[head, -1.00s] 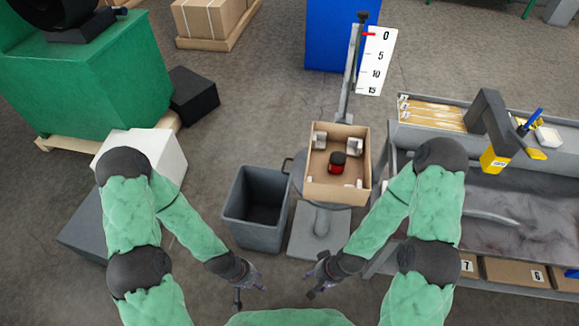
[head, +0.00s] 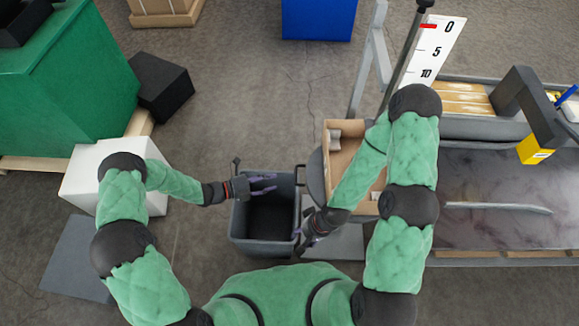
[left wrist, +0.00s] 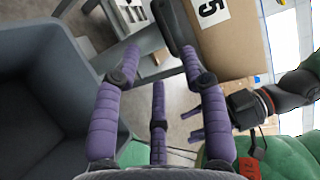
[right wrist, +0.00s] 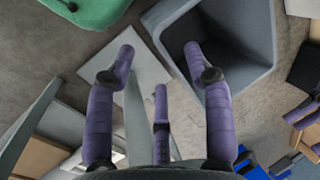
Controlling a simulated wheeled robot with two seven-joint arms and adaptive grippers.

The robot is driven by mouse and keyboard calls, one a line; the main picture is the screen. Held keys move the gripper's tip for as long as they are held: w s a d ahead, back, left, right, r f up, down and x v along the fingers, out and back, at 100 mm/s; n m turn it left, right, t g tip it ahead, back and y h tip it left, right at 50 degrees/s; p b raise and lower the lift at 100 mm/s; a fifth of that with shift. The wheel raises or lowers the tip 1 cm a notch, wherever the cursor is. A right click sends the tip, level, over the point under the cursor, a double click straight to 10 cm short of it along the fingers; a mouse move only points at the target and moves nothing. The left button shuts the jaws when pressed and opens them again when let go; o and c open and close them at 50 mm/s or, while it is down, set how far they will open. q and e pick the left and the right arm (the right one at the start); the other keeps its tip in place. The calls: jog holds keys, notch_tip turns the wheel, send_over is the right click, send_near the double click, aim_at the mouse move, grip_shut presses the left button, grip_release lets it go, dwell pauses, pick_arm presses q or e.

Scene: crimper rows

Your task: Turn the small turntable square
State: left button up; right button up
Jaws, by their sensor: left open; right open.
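The small turntable (head: 316,178) is a grey round plate on a post, mostly hidden under an open cardboard box (head: 337,178). My right forearm covers much of the box. My left gripper (head: 264,185) is open and empty above the grey bin, left of the turntable. My right gripper (head: 303,236) is open and empty, lower, between the bin and the turntable's base. In the left wrist view a carton side marked 5 (left wrist: 232,45) stands beyond the open fingers. In the right wrist view the grey base plate (right wrist: 150,75) lies beyond the fingers.
The grey bin (head: 238,225) stands close left of the turntable. A post with a number scale (head: 432,52) rises behind the box. A workbench (head: 490,225) fills the right. A white block (head: 85,180) and a green machine (head: 75,80) stand left. The floor behind the bin is clear.

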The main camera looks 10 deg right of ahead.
aim_at(296, 174)
pick_arm(q)
jog(key=shift+b+x, duration=1.85)
jog(key=shift+x, duration=3.5)
jog(key=shift+s, duration=0.1)
grip_shut()
